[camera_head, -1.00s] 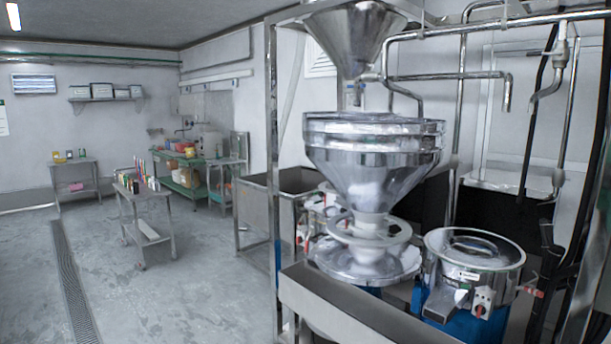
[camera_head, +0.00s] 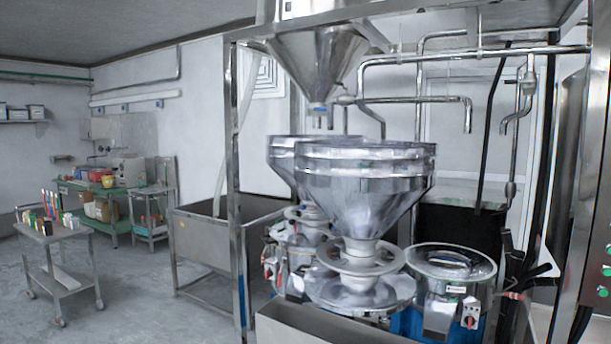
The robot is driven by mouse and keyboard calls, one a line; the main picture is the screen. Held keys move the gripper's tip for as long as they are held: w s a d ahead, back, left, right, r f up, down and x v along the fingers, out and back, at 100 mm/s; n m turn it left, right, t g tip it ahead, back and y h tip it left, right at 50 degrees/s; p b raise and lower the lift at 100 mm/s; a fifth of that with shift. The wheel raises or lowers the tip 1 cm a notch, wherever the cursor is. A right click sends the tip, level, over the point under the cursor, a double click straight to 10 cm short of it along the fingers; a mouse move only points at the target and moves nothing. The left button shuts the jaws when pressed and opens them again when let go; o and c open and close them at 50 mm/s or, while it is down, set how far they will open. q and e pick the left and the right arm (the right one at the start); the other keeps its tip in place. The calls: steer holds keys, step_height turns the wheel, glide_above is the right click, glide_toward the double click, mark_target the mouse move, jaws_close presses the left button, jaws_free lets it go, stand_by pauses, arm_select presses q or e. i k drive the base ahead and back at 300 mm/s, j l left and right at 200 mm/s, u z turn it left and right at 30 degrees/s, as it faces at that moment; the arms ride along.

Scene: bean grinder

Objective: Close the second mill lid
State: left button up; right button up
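A steel mill with a wide conical hopper (camera_head: 365,195) stands in front of me, with round discs (camera_head: 360,290) under the hopper. A second similar hopper (camera_head: 285,152) shows partly behind it, above another mill body (camera_head: 290,262). At the right is a low round mill (camera_head: 452,290) without a tall hopper. A round, shiny lid (camera_head: 450,262) with a handle appears to lie on its top. I cannot tell which of these is the second mill, or see any raised lid. Neither gripper is in view.
A steel ledge (camera_head: 310,325) runs in front of the mills. A steel frame post (camera_head: 238,200) and a sink-like tub (camera_head: 205,240) stand left. A button panel (camera_head: 598,240) is at right. A trolley (camera_head: 60,245) and open floor lie far left.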

mark_target(364, 186)
steer(key=i+j+z, duration=0.3)
steer(key=i, duration=0.35)
steer(key=i+j+z, duration=0.25)
steer(key=i+j, duration=0.35)
